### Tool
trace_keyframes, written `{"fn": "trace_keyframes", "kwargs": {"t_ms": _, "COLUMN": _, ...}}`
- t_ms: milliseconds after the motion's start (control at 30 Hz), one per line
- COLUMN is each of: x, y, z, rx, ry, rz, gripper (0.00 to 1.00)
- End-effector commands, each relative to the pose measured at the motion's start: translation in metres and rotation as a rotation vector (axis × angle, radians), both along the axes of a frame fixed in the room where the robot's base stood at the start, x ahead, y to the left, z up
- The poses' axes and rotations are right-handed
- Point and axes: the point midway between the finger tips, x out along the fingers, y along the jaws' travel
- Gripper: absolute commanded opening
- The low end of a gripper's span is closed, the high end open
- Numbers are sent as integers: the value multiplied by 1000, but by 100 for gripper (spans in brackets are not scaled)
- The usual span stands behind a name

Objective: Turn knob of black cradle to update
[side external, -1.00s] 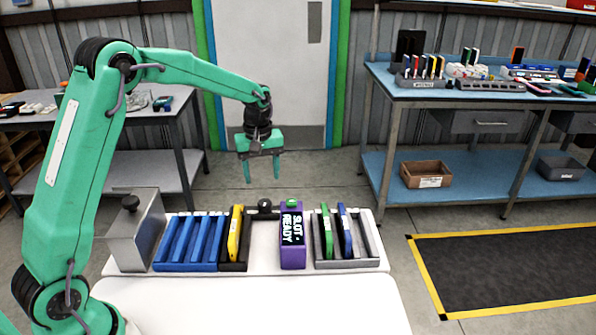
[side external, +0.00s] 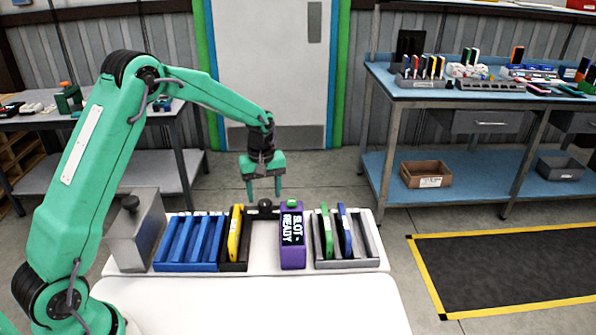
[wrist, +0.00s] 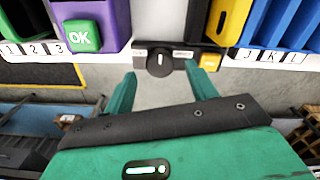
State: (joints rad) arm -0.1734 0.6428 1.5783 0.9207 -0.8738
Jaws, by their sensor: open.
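The black knob (wrist: 160,63) sits on a dark plate in the wrist view. Its white mark points roughly up the picture, between two small labels too blurred to read. The knob also shows behind the cradle row in the side view (side external: 265,203). The black cradle (side external: 234,267) holds a tilted yellow carton (side external: 235,233). My gripper (side external: 264,197) is open and empty, pointing down above and behind the knob. In the wrist view my fingertips (wrist: 160,73) lie to either side of the knob, apart from it.
A blue cradle (side external: 188,243) stands left. A purple box (side external: 292,255) reading "SLOT - READY" has a green OK button (wrist: 82,37). A grey cradle (side external: 345,264) holds green and blue cartons at right. A grey metal box (side external: 135,235) stands far left. White table surface is bare in front.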

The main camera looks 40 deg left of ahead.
Motion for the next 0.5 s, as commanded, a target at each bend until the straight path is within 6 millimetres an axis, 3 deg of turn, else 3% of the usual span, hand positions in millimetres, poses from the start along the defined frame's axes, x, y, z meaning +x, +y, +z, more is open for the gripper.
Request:
{"fn": "trace_keyframes", "kwargs": {"t_ms": 200, "x": 0, "y": 0, "z": -21, "rx": 0, "ry": 1, "rz": 0, "gripper": 57}}
{"fn": "trace_keyframes", "kwargs": {"t_ms": 500, "x": 0, "y": 0, "z": -26, "rx": 0, "ry": 0, "rz": 0, "gripper": 57}}
